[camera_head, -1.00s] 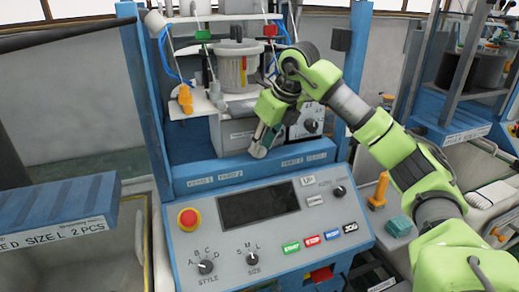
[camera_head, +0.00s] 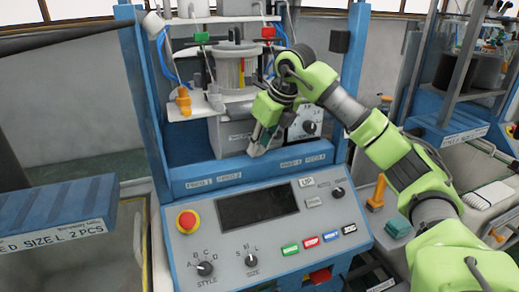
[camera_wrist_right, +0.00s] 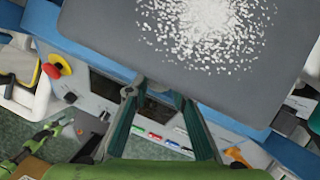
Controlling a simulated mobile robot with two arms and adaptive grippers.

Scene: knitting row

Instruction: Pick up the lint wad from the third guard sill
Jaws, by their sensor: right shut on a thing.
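My right gripper (camera_head: 256,148) points down at the blue guard sill (camera_head: 232,177) above the control panel. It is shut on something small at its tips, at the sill. I take this as the lint wad, but the fingers hide it and its shape cannot be made out. In the right wrist view the two dark green fingers (camera_wrist_right: 160,100) reach up from the bottom edge, over the sill. My left gripper is not in view.
A grey surface with scattered white specks (camera_wrist_right: 210,35) lies close beyond the fingers. The control panel (camera_head: 300,215) with a red stop button (camera_head: 187,221) is in front of the sill. A blue beam (camera_head: 55,215) stands left; an orange-handled tool (camera_head: 377,192) lies right.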

